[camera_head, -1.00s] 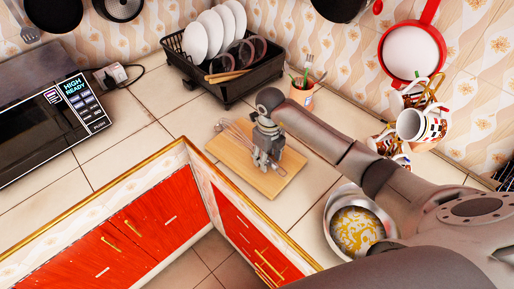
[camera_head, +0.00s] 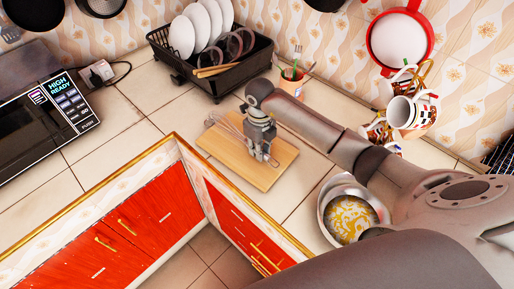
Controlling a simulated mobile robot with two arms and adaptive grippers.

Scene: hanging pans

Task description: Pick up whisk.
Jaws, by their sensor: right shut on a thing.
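The whisk (camera_head: 228,127) has its wire loops showing to the left of my right gripper, over the wooden cutting board (camera_head: 250,172). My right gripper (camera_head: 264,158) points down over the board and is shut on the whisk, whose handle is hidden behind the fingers. I cannot tell whether the whisk touches the board or is slightly above it. My left gripper is not in view.
A metal bowl with yellow contents (camera_head: 352,215) stands on the counter beneath my right arm. A black dish rack (camera_head: 258,62) with plates is behind the board. Mugs on a stand (camera_head: 402,112) are at right. A microwave (camera_head: 45,120) is at left.

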